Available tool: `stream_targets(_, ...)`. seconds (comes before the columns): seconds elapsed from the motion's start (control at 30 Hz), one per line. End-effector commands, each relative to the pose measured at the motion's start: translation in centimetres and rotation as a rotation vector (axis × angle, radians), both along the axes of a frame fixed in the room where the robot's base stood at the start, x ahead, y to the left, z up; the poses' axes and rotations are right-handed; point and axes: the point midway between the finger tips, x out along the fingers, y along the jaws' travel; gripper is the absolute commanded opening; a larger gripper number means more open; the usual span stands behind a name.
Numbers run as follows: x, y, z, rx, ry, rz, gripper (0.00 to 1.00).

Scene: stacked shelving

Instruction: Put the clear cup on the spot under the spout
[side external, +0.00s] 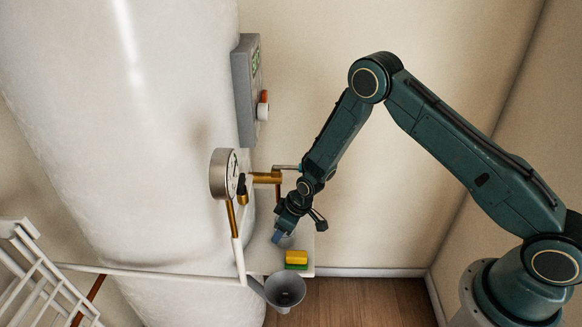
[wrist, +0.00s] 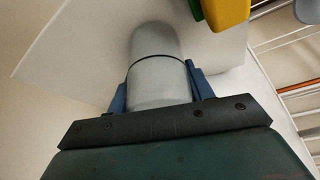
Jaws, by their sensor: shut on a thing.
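The clear cup (wrist: 155,85) is between the blue fingers of my gripper (wrist: 160,92) in the wrist view, and they are shut on it. In the side view my gripper (side external: 280,238) points down over the small white shelf (side external: 262,262), and the cup (side external: 287,242) shows only in part behind it. I cannot tell whether the cup touches the shelf. The brass pipe with the spout (side external: 264,177) sticks out from the tank above the shelf, up and left of my gripper. A marked spot under it cannot be made out.
A yellow and green block (side external: 296,257) lies near the shelf's front edge, close to my gripper; it also shows in the wrist view (wrist: 228,12). A grey funnel (side external: 285,289) hangs below the shelf. A round gauge (side external: 223,174) and a grey box (side external: 246,90) stand by the white tank (side external: 120,130).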

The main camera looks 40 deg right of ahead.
Motion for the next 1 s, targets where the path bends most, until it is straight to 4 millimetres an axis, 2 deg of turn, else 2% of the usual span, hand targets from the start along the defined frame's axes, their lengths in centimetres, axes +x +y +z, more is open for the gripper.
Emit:
stream_targets(0.3,0.0,0.0,-0.2,0.000,0.000,0.000,0.29)
stream_targets(0.33,0.0,0.0,-0.2,0.000,0.000,0.000,0.53)
stream_targets(0.43,0.0,0.0,-0.2,0.000,0.000,0.000,0.73)
stream_targets(0.77,0.0,0.0,-0.1,0.000,0.000,0.000,0.73)
stream_targets(1.0,-0.2,-0.1,0.9,0.000,-0.002,0.000,0.73)
